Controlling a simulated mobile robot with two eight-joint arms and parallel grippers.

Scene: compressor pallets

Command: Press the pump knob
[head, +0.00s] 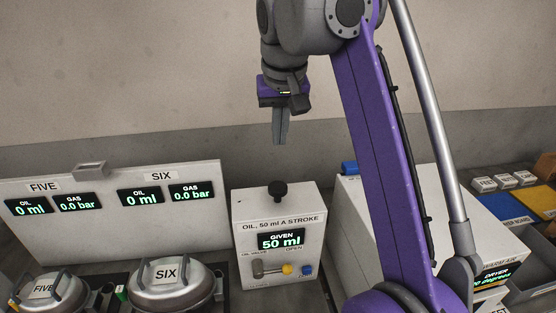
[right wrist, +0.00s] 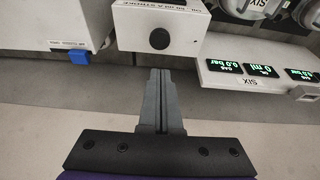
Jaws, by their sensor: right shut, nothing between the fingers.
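The pump is a white box (head: 249,208) labelled "OIL, 50 ml A STROKE", with a black knob (head: 278,190) upright on its top. Its display (head: 281,240) reads "GIVEN 50 ml". A valve lever (head: 270,270) with a yellow end is on its front. My right gripper (head: 281,138) is shut and empty, pointing down above the knob with a clear gap. In the right wrist view the shut fingers (right wrist: 159,75) point toward the round black knob (right wrist: 159,39) and do not touch it. My left gripper is not in view.
A white panel (head: 110,220) left of the pump shows FIVE and SIX, each at 0 ml and 0.0 bar. Metal compressors (head: 172,285) stand before it. A wall stands behind.

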